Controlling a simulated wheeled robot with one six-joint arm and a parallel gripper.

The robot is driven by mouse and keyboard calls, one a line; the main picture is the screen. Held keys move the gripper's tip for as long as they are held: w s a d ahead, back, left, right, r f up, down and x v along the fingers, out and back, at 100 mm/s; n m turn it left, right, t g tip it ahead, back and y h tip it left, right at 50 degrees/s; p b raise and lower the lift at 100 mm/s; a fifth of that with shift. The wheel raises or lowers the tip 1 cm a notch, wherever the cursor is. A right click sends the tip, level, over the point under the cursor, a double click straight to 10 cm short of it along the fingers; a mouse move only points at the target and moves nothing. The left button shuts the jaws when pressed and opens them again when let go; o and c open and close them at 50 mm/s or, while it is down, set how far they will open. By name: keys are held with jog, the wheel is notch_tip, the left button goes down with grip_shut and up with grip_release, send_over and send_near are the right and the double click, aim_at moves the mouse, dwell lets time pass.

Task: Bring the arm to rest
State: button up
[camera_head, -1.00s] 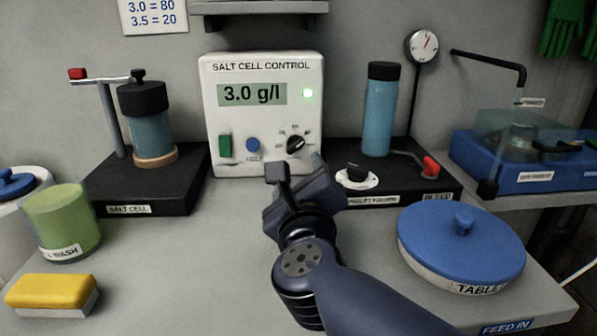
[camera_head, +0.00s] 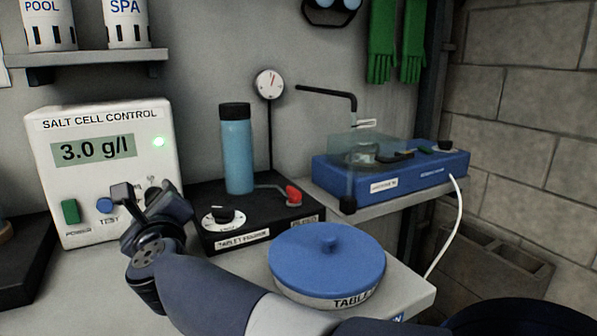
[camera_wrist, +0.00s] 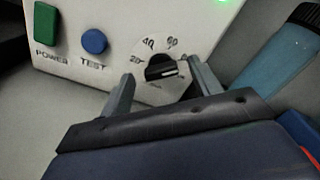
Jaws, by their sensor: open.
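My gripper (camera_head: 143,194) is in front of the lower right of the white salt cell control box (camera_head: 88,125), partly hiding its dial. In the wrist view my gripper (camera_wrist: 160,72) has its two fingers apart, one on each side of the black dial knob (camera_wrist: 161,68). Nothing is held between them. I cannot tell whether the fingers touch the knob. The box display (camera_head: 92,149) reads 3.0 g/l, and a green light (camera_head: 158,141) is lit. A green power switch (camera_wrist: 46,23) and a blue test button (camera_wrist: 94,41) are left of the dial.
A black tablet feeder base (camera_head: 275,227) with a blue cylinder (camera_head: 237,150) stands right of the box. A blue-lidded tablet tub (camera_head: 315,262) sits in front of it. A blue device (camera_head: 420,171) rests on a side shelf. Bare counter (camera_head: 85,285) shows below the gripper.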

jog(key=shift+w+a, duration=0.15)
jog(key=shift+w, duration=0.15)
